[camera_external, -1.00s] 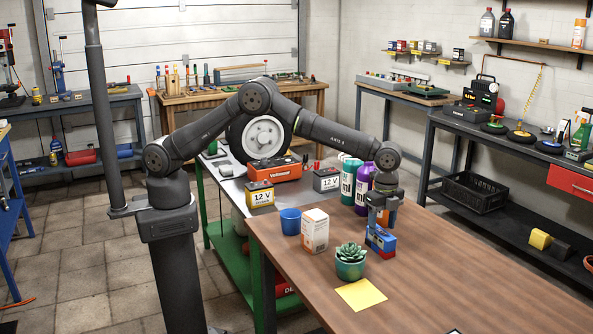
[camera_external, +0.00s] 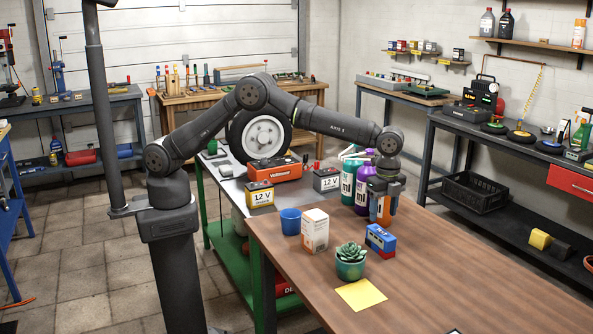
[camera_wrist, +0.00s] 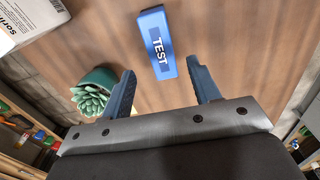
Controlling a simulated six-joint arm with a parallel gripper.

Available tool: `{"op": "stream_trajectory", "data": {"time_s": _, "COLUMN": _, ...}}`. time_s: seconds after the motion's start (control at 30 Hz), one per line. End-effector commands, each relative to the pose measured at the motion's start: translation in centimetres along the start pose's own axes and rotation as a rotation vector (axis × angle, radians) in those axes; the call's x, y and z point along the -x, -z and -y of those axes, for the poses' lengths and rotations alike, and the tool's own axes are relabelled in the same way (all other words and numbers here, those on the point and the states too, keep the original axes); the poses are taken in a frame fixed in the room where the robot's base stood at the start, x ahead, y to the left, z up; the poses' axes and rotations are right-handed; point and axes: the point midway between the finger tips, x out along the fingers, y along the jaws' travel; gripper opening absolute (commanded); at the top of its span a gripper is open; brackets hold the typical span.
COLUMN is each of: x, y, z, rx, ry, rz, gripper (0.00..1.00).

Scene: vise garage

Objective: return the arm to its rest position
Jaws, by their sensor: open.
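My gripper (camera_external: 382,208) is above the brown table (camera_external: 450,275), with its fingers apart and nothing between them. In the wrist view my gripper's two fingers (camera_wrist: 163,88) are spread. A blue box marked TEST (camera_wrist: 158,42) lies beyond the fingertips, apart from them. In the external view this blue box (camera_external: 380,240) stands on the table just below my gripper. The arm reaches right from its base, bent at the elbow.
A succulent pot (camera_external: 350,262), a white box (camera_external: 315,230), a blue cup (camera_external: 290,221) and a yellow note (camera_external: 361,294) are on the table.

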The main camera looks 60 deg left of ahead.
Motion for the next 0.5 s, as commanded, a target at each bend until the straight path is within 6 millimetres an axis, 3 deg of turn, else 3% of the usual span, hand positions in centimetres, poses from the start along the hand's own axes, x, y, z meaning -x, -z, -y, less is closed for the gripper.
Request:
{"op": "stream_trajectory", "data": {"time_s": 0.43, "x": -9.1, "y": 0.0, "z": 0.0, "rx": 0.0, "ry": 0.0, "rz": 0.0, "gripper": 0.56}}
{"op": "stream_trajectory", "data": {"time_s": 0.5, "x": -7.3, "y": 0.1, "z": 0.1, "rx": 0.0, "ry": 0.006, "rz": -0.006, "gripper": 0.56}}
